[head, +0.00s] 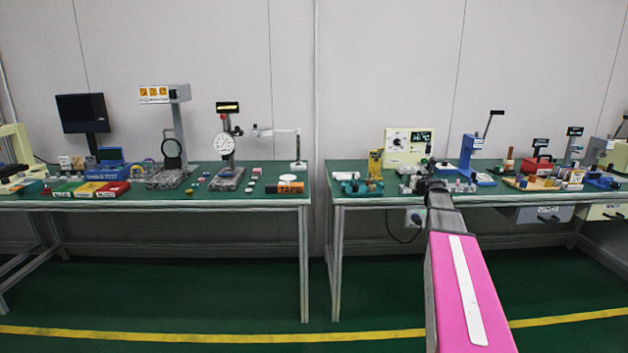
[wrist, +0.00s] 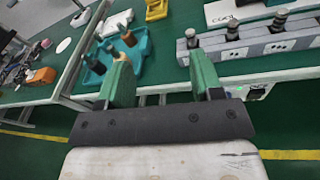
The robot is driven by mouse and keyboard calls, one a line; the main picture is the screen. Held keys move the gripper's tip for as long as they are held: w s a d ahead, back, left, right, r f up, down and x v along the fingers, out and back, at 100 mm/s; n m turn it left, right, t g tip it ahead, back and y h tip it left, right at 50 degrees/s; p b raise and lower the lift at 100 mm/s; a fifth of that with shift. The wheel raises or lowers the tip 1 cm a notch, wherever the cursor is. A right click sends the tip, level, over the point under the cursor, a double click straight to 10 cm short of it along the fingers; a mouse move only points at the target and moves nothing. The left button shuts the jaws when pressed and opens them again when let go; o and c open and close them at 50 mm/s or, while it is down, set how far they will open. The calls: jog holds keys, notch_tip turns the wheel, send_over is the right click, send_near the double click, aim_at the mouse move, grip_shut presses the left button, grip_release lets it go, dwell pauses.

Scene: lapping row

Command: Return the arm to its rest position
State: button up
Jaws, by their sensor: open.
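My arm reaches forward from the bottom right of the head view, with a pink link and dark segments. My gripper (head: 432,183) is at its far end, small and dark against the right bench (head: 400,200). In the wrist view my gripper (wrist: 160,60) shows two green fingers standing apart, with nothing between them. The bench's front edge and the green floor show behind the fingers. The fingers are beside a teal tray (wrist: 140,47) on the left and a grey rack (wrist: 303,42) with dark-topped pegs on the right.
The teal tray also shows in the head view (head: 349,189). A cream control box (head: 397,148) and a blue press (head: 466,155) stand on the right bench. The left bench (head: 230,197) carries gauges and coloured bins. A gap separates the benches. Open green floor lies in front.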

jog(key=s+a+f+n+g+y, duration=0.2)
jog(key=s+a+f+n+g, duration=0.7)
jog(key=s+a+f+n, duration=0.9)
jog(key=s+a+f+n+g+h, duration=0.2)
jog(key=s+f+n, duration=0.4)
jog(key=s+n, duration=0.3)
jog(key=s+a+f+n+g+h, duration=0.2)
jog(key=s+f+n+g, duration=0.3)
jog(key=s+n, duration=0.4)
jog(key=s, duration=0.4)
jog(key=shift+s+a+f+h, duration=0.25)
jog(key=shift+f+h, duration=0.15)
jog(key=shift+d, duration=0.1)
